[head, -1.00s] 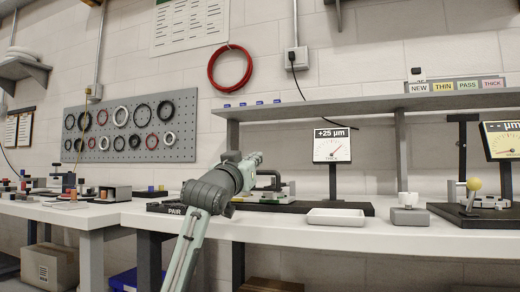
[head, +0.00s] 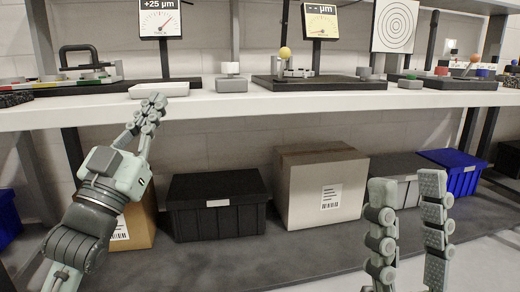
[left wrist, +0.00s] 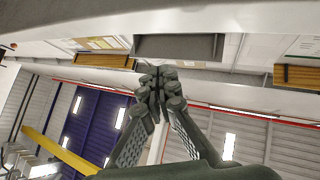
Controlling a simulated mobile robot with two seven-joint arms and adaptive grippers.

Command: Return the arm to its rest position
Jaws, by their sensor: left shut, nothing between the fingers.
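My left gripper (head: 153,106) is in front of the white bench (head: 330,105), its fingertips pointing up and close to the bench's front edge. It is shut and empty. Its fingers meet at the tips in the left wrist view (left wrist: 160,78). A white shallow tray (head: 158,90) lies on the bench just behind the fingertips; I cannot tell whether they touch anything. My right gripper (head: 407,182) points up at the lower right of the head view. Its two fingers stand apart with nothing between them.
On the bench stand a gauge display (head: 161,19) reading +25 µm, a second display (head: 320,20), and a black fixture with a yellow ball (head: 285,53). Below are a black crate (head: 217,205), a cardboard box (head: 318,187) and a blue crate (head: 450,170). Free floor shows in front.

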